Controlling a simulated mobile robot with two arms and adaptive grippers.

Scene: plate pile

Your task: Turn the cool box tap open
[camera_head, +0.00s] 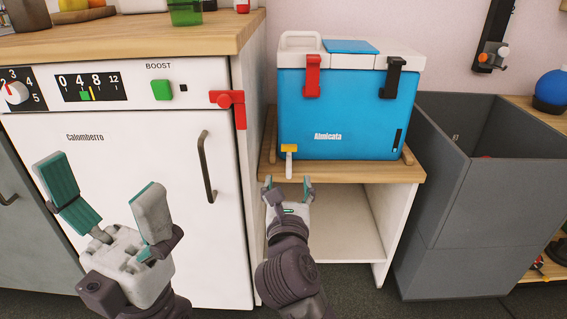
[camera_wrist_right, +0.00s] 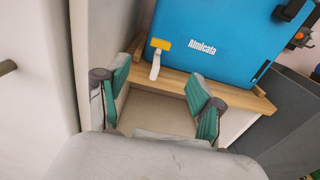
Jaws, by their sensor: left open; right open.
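The blue cool box (camera_head: 350,117) with a white lid stands on a small wooden-topped stand. Its tap (camera_head: 289,160) is low on the left of its front, with a yellow top and a white spout hanging down. In the right wrist view the tap (camera_wrist_right: 157,57) is ahead of the gripper, between and beyond the fingertips. My right gripper (camera_head: 289,181) is open and empty, just below and in front of the tap, and looks apart from it. It also shows in the right wrist view (camera_wrist_right: 158,80). My left gripper (camera_head: 106,190) is open and empty in front of the white appliance.
The stand's wooden top (camera_head: 385,172) juts out under the box. A white appliance (camera_head: 120,160) with a grey handle (camera_head: 207,165) and a red latch (camera_head: 232,103) is close on the left. Grey bins (camera_head: 490,190) stand on the right.

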